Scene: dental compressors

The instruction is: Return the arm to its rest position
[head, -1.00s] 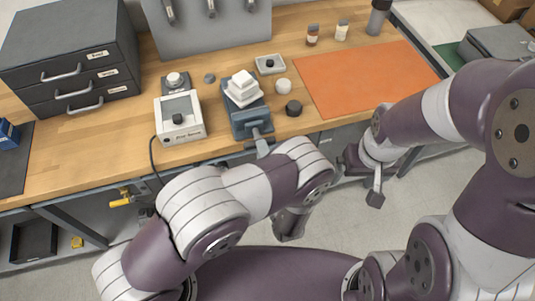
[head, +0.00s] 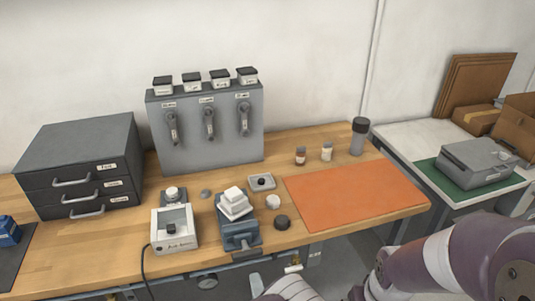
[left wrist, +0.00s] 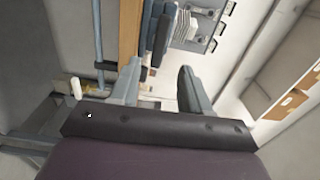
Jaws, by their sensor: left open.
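My left arm (head: 288,289) shows only as a pale link at the bottom edge of the head view. A grey tip of my left gripper (head: 257,284) rises beside it, just in front of the bench edge. In the left wrist view the gripper (left wrist: 160,82) has its two grey fingers apart, with nothing between them. My right arm (head: 445,258) crosses the lower right corner of the head view. Only a dark bit at its end shows at the bottom edge, so its jaws are hidden.
The wooden bench (head: 110,255) holds a drawer cabinet (head: 78,165), a grey panel with handles (head: 205,125), a scale-like device (head: 175,230), a blue vise (head: 238,232) with a white block (head: 235,203), and an orange mat (head: 355,195). A side table (head: 400,140) stands right.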

